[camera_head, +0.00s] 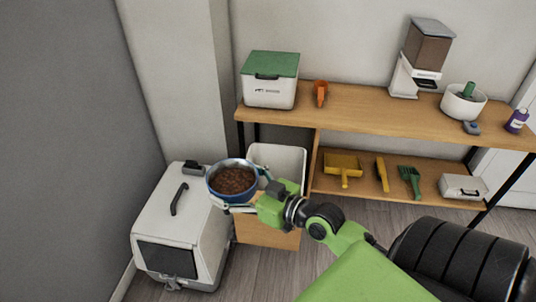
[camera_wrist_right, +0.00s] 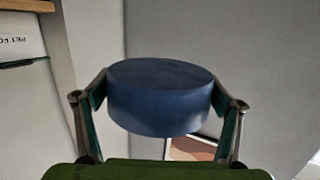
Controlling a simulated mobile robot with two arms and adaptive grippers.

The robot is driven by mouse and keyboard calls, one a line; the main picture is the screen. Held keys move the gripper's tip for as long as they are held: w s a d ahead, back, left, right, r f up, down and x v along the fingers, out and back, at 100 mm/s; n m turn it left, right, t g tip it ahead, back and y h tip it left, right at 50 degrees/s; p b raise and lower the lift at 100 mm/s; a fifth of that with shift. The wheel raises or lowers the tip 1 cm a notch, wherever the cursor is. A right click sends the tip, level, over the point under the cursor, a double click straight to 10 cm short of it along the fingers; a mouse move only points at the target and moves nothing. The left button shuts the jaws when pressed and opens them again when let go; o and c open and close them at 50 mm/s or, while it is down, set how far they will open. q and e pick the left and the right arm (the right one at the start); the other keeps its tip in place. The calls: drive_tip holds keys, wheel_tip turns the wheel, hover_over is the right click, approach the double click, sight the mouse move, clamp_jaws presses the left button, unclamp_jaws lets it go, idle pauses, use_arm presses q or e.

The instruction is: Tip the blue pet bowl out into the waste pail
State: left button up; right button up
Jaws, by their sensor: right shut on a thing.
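The blue pet bowl (camera_head: 232,180) is upright and full of brown kibble in the head view. My right gripper (camera_head: 232,205) is shut on the bowl, its fingers around the sides. The right wrist view shows the blue outside of the bowl (camera_wrist_right: 162,98) between the two fingers (camera_wrist_right: 162,105). The waste pail (camera_head: 284,156) is a white open bin behind and right of the bowl, partly hidden by the bowl and my gripper; its inside cannot be seen well. The bowl is held in the air near the pail's left side. My left gripper is out of view.
A wooden shelf unit (camera_head: 350,104) holds a green-lidded box (camera_head: 271,80), an orange scoop (camera_head: 320,93), a food dispenser (camera_head: 421,58) and a white bowl (camera_head: 463,102). Yellow and green tools lie on its lower shelf.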

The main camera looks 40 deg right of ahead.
drive_tip(key=w+d+f+m+h+b, duration=0.1)
drive_tip(key=w+d+f+b, duration=0.2)
drive_tip(key=f, duration=0.4)
drive_tip(key=w+d+f+m+h+b, duration=0.1)
drive_tip(key=w+d+f+h+b, duration=0.1)
drive_tip(key=w+d+f+b, duration=0.2)
drive_tip(key=w+d+f+m+h+b, duration=0.1)
drive_tip(key=w+d+f+h+b, duration=0.1)
drive_tip(key=w+d+f, duration=0.3)
drive_tip(key=shift+w+d+f+m+t+b, duration=0.1)
drive_tip(key=shift+w+f+m+t+b, duration=0.2)
drive_tip(key=shift+w+f+b, duration=1.25)
drive_tip(key=shift+w+d+f+p, duration=0.1)
drive_tip(key=shift+w+f+p, duration=0.55)
drive_tip(key=shift+f, duration=0.3)
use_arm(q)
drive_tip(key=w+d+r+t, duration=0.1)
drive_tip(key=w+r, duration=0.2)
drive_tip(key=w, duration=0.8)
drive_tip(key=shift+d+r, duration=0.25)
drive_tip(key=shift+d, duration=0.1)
